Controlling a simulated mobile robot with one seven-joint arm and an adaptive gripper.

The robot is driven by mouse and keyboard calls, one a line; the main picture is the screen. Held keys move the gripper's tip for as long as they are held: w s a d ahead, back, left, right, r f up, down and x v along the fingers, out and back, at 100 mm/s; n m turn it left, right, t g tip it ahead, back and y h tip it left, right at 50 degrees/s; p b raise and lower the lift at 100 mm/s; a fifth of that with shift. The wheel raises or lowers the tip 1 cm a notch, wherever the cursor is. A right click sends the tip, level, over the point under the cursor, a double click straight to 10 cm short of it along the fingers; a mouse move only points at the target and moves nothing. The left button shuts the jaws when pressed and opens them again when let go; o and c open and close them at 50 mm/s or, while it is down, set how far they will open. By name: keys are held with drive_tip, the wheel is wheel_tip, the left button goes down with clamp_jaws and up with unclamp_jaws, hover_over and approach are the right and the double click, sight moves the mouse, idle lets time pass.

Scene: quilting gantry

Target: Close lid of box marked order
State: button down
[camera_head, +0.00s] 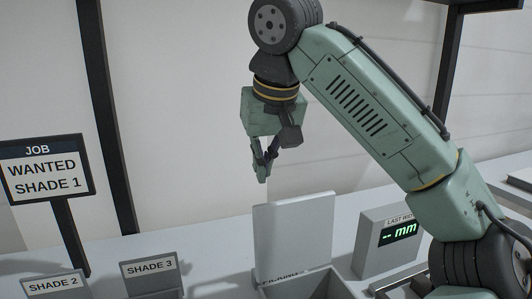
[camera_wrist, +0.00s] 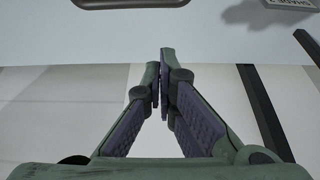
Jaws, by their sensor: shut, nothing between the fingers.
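A grey open box (camera_head: 318,289) sits at the bottom edge of the head view, partly cut off by the frame. Its pale lid (camera_head: 293,234) stands upright at the back of the box. Lettering at the lid's foot is too cut off to read, so I cannot confirm the order mark. My gripper (camera_head: 262,174) points down above the lid's top left corner, apart from it in the picture. It also shows in the wrist view (camera_wrist: 163,75), with its fingertips together and nothing between them.
A display box (camera_head: 387,238) reading "-- mm" stands right of the lid. Signs for SHADE 3 (camera_head: 149,269) and SHADE 2 (camera_head: 53,284) stand at left. A JOB sign (camera_head: 45,170) reads WANTED SHADE 1. A dark post (camera_head: 108,120) rises behind them.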

drive_tip(key=f, duration=0.1)
drive_tip(key=f+p, duration=0.1)
drive_tip(key=s+f+p, duration=0.1)
drive_tip(key=f, duration=0.1)
drive_tip(key=shift+d, duration=0.25)
drive_tip(key=shift+s+f, duration=0.1)
drive_tip(key=shift+s, duration=0.1)
drive_tip(key=shift+b, duration=0.3)
